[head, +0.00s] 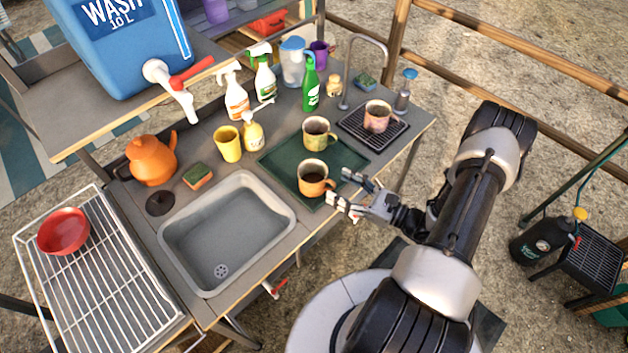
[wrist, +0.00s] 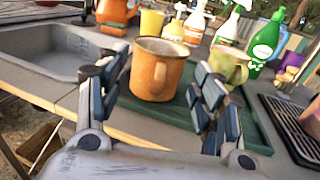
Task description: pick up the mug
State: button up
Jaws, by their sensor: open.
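An orange-brown mug (head: 312,186) with dark contents stands upright at the front of a green tray (head: 275,160) on the counter. A third, pinkish mug (head: 377,116) stands on a black rack (head: 392,136).
A sink (head: 225,235) lies left of the tray. A yellow cup (head: 228,144), a yellow soap bottle (head: 253,133), spray bottles (head: 236,100) and a green bottle (head: 310,85) stand behind. A tap (head: 347,70) rises near the black rack.

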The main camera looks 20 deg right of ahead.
aim_at(333, 183)
jog(key=x, duration=0.4)
jog(key=shift+d, duration=0.1)
jog(key=shift+c, duration=0.6)
grip_shut()
dwell(0.3)
